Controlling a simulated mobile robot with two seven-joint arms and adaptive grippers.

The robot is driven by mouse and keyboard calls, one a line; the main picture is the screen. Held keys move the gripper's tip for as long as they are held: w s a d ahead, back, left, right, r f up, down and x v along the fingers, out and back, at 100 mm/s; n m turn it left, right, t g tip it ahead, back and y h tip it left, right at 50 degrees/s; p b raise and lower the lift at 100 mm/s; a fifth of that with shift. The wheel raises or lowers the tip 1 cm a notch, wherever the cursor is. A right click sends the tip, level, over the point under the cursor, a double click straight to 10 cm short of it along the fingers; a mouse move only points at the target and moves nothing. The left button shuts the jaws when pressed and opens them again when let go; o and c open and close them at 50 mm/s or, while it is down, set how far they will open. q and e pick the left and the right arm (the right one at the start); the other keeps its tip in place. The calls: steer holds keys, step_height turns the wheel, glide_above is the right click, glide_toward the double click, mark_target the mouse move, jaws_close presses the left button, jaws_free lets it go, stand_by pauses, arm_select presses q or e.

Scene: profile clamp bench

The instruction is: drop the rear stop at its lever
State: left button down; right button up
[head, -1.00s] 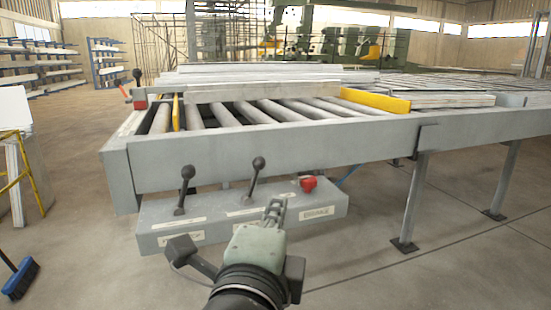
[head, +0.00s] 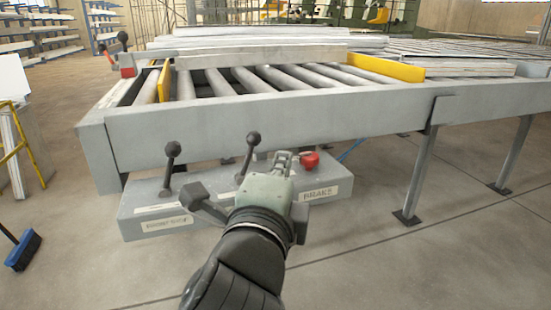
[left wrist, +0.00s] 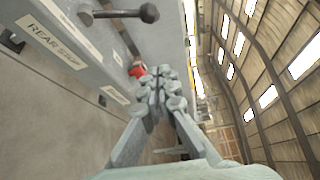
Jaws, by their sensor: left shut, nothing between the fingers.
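The grey control box (head: 180,205) hangs under the front rail of the roller bench. Its middle lever (head: 248,155), black with a ball knob, stands up and leans a little right. In the left wrist view this lever (left wrist: 120,13) lies near the label reading REAR STOP (left wrist: 52,43). My left gripper (head: 282,158) is shut and empty, just right of the lever and apart from it. Its closed fingers (left wrist: 160,90) fill the middle of the wrist view. In the head view the arm hides the REAR STOP label. My right gripper is not in view.
A second black lever (head: 170,170) stands at the box's left. A red knob (head: 310,160) is close right of my fingers, above the BRAKE label (head: 320,194). Yellow plates (head: 385,67) stand among the rollers.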

mark_target(247, 157)
arm_select(q)
steer(key=w, duration=0.3)
steer(key=w+d, duration=0.1)
steer(key=w, duration=0.3)
steer(key=shift+w+d+f, duration=0.1)
steer(key=shift+w+d, duration=0.1)
steer(key=a, duration=0.2)
steer(key=shift+w+a+p, duration=0.15)
steer(key=shift+a+p, duration=0.25)
steer(key=shift+a, duration=0.5)
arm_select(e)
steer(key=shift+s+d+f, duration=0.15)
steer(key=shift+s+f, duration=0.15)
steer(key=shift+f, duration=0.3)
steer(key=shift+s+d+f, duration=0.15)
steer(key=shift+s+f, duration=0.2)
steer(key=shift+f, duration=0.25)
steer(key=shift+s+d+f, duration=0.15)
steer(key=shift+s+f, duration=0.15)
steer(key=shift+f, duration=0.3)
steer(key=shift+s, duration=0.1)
